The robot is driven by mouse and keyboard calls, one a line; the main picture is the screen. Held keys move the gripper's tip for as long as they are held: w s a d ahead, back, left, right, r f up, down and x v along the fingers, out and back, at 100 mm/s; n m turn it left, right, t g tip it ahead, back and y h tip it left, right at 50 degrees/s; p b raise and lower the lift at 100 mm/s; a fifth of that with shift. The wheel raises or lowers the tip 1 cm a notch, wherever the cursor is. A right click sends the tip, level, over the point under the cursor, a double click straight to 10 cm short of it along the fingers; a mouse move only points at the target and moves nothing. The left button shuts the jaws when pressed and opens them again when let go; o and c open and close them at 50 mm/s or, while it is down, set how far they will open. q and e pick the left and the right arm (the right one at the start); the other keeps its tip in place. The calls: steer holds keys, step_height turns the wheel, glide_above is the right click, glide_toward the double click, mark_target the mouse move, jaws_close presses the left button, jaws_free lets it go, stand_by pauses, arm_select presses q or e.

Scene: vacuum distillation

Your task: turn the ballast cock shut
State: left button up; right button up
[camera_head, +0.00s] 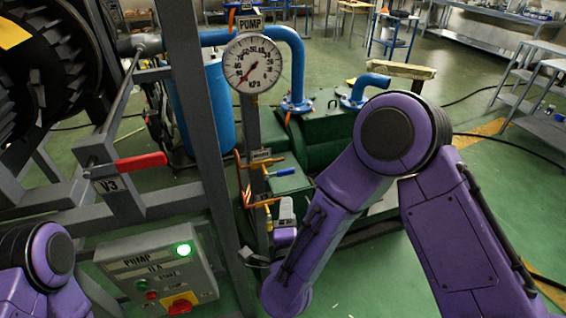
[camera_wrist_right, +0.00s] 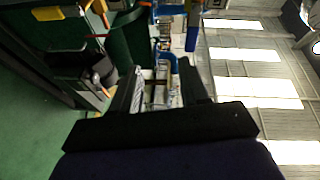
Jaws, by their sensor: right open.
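Two small cocks sit one above the other on the grey post below the pump gauge. The upper cock (camera_head: 282,172) has a blue handle pointing right. The lower cock (camera_head: 268,212) has a yellow body with a handle hanging down. Their labels are too small to read, so I cannot tell which is the ballast cock. My right gripper (camera_head: 286,210) is just right of the lower cock, partly hidden by its arm. In the right wrist view its two fingers (camera_wrist_right: 163,88) stand apart with nothing held between them.
The round pump gauge (camera_head: 252,64) stands above the cocks. A red-handled valve marked V3 (camera_head: 140,162) and a pump control box (camera_head: 155,270) with a lit green lamp are on the left. A grey frame upright (camera_head: 205,120) stands left of the post. Green floor is open behind.

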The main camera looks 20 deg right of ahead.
mark_target(286, 174)
step_height(286, 174, up, 5)
steer(key=w+m+h, duration=0.1)
steer(key=m, duration=0.1)
steer(key=shift+t, duration=0.3)
steer(key=p+x, duration=0.1)
steer(key=x, duration=0.5)
steer(key=p+x, duration=0.1)
steer(key=x, duration=0.2)
steer(key=shift+w+a+f+p, duration=0.25)
steer(key=shift+a+f+p, duration=0.05)
steer(key=shift+w+d+f, duration=0.1)
steer(key=shift+w, duration=0.15)
jaws_close()
